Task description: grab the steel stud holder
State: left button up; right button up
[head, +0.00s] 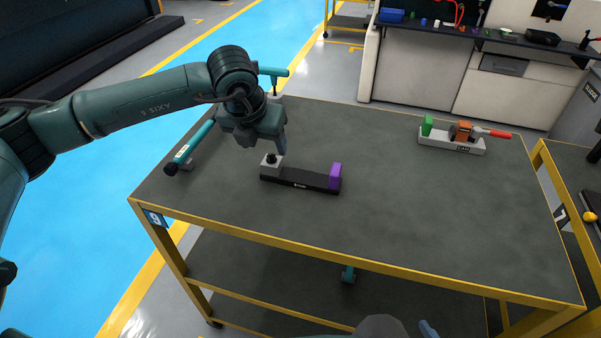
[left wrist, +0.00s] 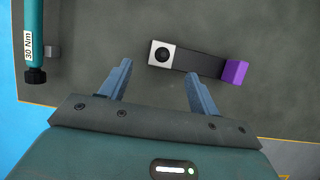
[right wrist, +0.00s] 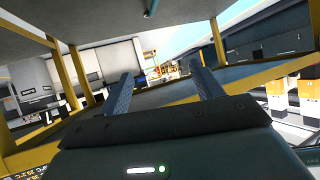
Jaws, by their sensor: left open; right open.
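A light grey steel block with a dark round top, which looks like the stud holder (head: 271,164), sits on the left end of a black base (head: 308,180). A purple block (head: 335,175) stands on the base's right end. In the left wrist view the steel block (left wrist: 161,46) lies just beyond the fingertips, with the purple block (left wrist: 235,72) to the right. My left gripper (left wrist: 158,70) is open and empty, above the table close to the steel block, apart from it. My right gripper (right wrist: 161,72) is open and empty, low near the table frame, away from the holder.
A teal torque tool (head: 190,148) lies left of the base, and another teal-handled tool (head: 273,74) stands behind my left gripper. A grey tray (head: 449,146) with green and orange parts and a red-handled tool stands at back right. The table's middle and right are clear.

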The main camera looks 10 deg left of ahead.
aim_at(270, 156)
pick_arm(q)
jog(key=x, duration=0.4)
jog(key=p+x, duration=0.1)
jog(key=x, duration=0.2)
jog(key=shift+w+d+f, duration=0.15)
jog(key=shift+d+f, duration=0.05)
jog(key=shift+f, duration=0.2)
grip_shut()
jog(key=shift+r, duration=0.15)
